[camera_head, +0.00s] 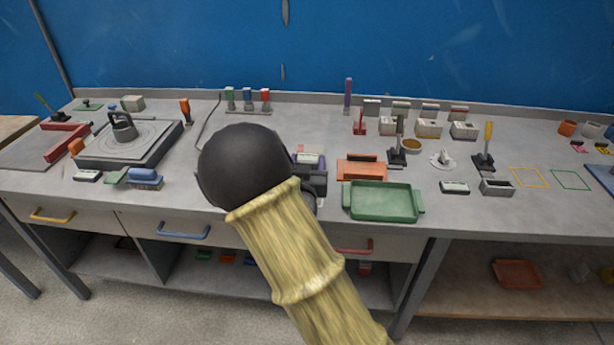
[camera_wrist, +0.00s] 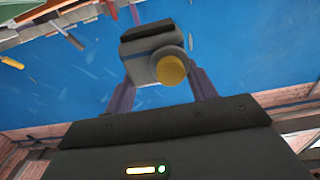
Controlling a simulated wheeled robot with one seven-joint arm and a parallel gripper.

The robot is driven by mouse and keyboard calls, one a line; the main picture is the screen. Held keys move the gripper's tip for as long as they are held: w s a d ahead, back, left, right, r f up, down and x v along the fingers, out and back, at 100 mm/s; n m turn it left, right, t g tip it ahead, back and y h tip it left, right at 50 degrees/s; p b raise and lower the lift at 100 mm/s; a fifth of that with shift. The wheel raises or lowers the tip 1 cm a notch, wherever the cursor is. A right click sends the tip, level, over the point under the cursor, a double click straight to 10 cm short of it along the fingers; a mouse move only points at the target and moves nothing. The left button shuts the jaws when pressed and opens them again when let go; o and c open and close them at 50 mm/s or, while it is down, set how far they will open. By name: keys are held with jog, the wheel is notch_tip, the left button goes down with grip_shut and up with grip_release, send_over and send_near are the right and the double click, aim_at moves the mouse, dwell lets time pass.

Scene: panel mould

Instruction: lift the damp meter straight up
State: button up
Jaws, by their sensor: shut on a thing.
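In the wrist view my gripper (camera_wrist: 160,68) is shut on a boxy grey device, the damp meter (camera_wrist: 148,47), with a round yellow end facing the camera. One dark purple finger stands on each side of it. In the head view my gripper (camera_head: 309,162) is just right of my black wrist joint, over the bench behind the green tray. A small pale and purple patch shows there, but my arm hides most of it. I cannot tell how far the meter is from the bench top.
The green tray (camera_head: 382,203) and an orange-red block (camera_head: 361,170) lie close to the right of my gripper. A rack with several coloured items (camera_head: 247,100) stands behind. A round plate on a dark base (camera_head: 127,142) is at left. Bare bench (camera_head: 310,120) lies behind the gripper.

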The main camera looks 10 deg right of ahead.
jog(key=shift+r, duration=0.9)
jog(key=shift+w+f, duration=0.1)
jog(key=shift+f, duration=0.05)
